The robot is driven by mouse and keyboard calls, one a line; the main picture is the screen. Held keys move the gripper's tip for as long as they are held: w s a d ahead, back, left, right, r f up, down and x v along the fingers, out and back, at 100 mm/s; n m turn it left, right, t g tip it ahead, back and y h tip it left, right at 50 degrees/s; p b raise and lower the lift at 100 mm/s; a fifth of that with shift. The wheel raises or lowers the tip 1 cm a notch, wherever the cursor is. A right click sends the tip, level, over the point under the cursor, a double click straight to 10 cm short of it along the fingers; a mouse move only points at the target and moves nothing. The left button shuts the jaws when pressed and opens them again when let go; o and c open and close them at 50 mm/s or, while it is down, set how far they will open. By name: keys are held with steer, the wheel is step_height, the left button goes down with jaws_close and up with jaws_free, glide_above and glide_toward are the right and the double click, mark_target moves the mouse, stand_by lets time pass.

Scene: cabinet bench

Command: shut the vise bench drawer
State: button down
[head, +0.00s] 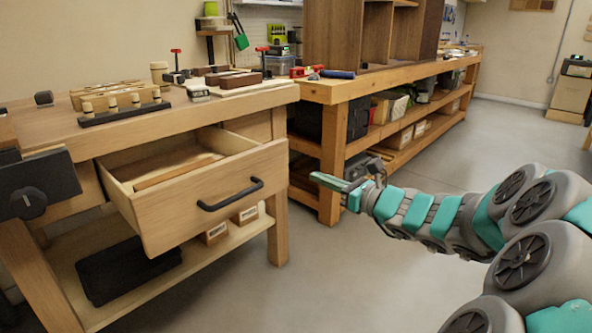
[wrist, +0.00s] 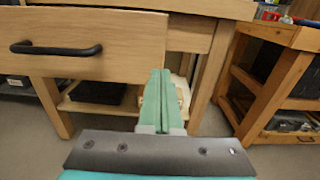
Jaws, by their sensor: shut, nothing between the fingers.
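The vise bench drawer (head: 210,195) is pulled out of the wooden bench (head: 180,121), with its open top showing a wooden strip inside. Its front has a black bar handle (head: 231,194). In the wrist view the drawer front (wrist: 130,50) fills the upper left, with the handle (wrist: 56,49) at left. My gripper (head: 326,181) is to the right of the drawer, apart from it in the head view. Its green fingers (wrist: 161,100) are closed together and empty, and in the wrist view they appear just below the drawer front's right end.
A black vise (head: 38,185) is at the bench's left end. A lower shelf holds a black bin (head: 125,268) and small boxes (head: 245,216). A second workbench (head: 330,160) stands behind my gripper. The floor (head: 320,265) in front of the drawer is clear.

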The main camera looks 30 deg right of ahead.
mark_target(232, 140)
steer(key=x, duration=0.8)
steer(key=shift+w, duration=0.1)
steer(key=shift+a, duration=0.1)
steer(key=p+x, duration=0.6)
steer(key=x, duration=1.9)
steer(key=shift+w+f+p, duration=0.15)
steer(key=shift+w+p, duration=0.05)
steer(key=shift+p, duration=0.15)
steer(key=shift+w+a, duration=0.15)
steer(key=shift+w, duration=0.15)
steer(key=shift+w+r, duration=0.1)
steer(key=shift+r, duration=0.1)
steer(key=shift+r, duration=0.2)
